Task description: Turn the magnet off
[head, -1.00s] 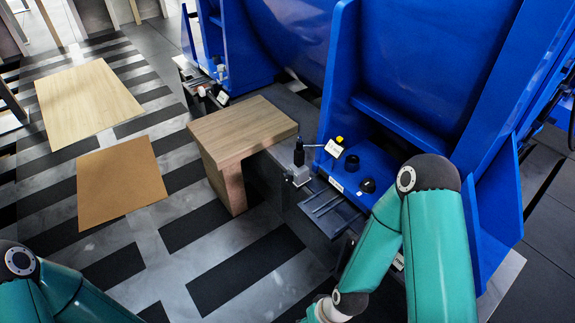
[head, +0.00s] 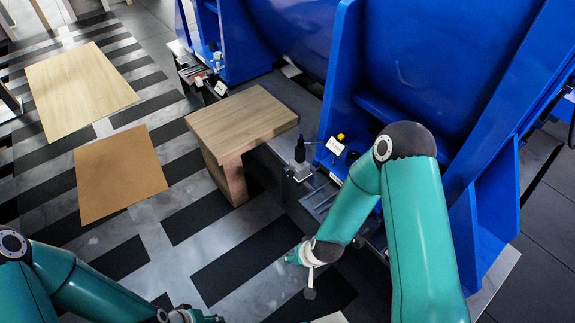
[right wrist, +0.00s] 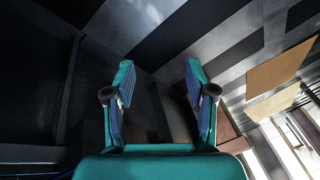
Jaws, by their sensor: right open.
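A blue housing (head: 345,80) stands at the right of the head view. On its low ledge are a yellow button (head: 341,136) and a white label (head: 334,146). A black upright part (head: 300,148) stands beside it above a silver block (head: 298,173). I cannot tell which part is the magnet or its switch. My right arm hides part of the ledge. My right gripper (right wrist: 159,68) is open and empty, with both fingers spread in the right wrist view. In the head view it is left of and below the ledge. My left gripper (head: 195,316) is cut by the bottom edge.
A wooden bench-like block (head: 243,117) stands left of the housing. A pale board (head: 80,88) and a brown board (head: 120,173) lie on the striped floor. A second blue unit (head: 240,45) stands at the back. The floor at lower middle is clear.

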